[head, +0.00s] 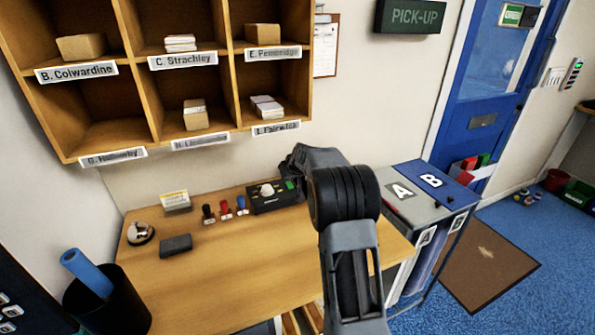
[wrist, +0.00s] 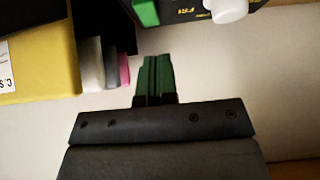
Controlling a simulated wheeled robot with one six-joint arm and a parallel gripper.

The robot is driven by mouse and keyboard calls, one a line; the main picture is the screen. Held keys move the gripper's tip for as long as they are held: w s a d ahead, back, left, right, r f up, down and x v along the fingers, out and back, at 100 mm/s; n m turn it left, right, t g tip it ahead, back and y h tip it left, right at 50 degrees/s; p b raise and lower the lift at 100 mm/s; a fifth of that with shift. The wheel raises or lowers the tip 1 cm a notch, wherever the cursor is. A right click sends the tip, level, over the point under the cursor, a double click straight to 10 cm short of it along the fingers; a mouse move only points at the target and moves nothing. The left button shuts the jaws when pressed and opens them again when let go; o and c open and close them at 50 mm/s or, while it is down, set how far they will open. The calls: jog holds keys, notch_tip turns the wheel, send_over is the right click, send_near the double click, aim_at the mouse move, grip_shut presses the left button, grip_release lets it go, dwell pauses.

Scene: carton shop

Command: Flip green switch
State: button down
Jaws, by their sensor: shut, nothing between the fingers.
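A black box (head: 268,198) with a white knob (head: 267,189) stands at the back of the wooden desk. A green switch (head: 291,184) is on its right end. In the wrist view the box (wrist: 185,12) is at the top edge, partly cut off, with the white knob (wrist: 226,9) and the green switch (wrist: 146,12). My gripper (wrist: 156,58) is shut and empty, its green fingertips just below the switch in that picture, with a small gap showing. In the head view my arm hides the fingertips. I cannot tell which way the switch is set.
Several stamps (head: 225,209) stand left of the box. A bell (head: 140,233), a dark block (head: 175,245) and a card holder (head: 176,203) are farther left. Wooden pigeonholes (head: 231,65) hang above. Bins marked A and B (head: 449,189) stand right. The desk (head: 225,275) is clear in front.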

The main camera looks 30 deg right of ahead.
jog(key=s+f+b+v, duration=0.1)
jog(key=b+v, duration=0.2)
jog(key=v, duration=0.7)
jog(key=shift+s+f, duration=0.15)
jog(key=shift+s, duration=0.05)
jog(key=s+a+f+m+g+y, duration=0.1)
jog(key=s+a+f+g, duration=0.15)
jog(key=s, duration=0.25)
jog(key=s+a+f+m+g, duration=0.1)
jog(key=s+a+f, duration=0.1)
jog(key=s+f, duration=0.15)
jog(key=s+a+n, duration=0.1)
jog(key=s+a, duration=0.5)
jog(key=s, duration=0.4)
jog(key=s+a+n+g, duration=0.1)
jog(key=s+a, duration=0.5)
jog(key=s, duration=0.3)
jog(key=shift+s+a+r+n, duration=0.3)
jog(key=shift+s+a+n, duration=0.05)
jog(key=shift+s+n, duration=0.05)
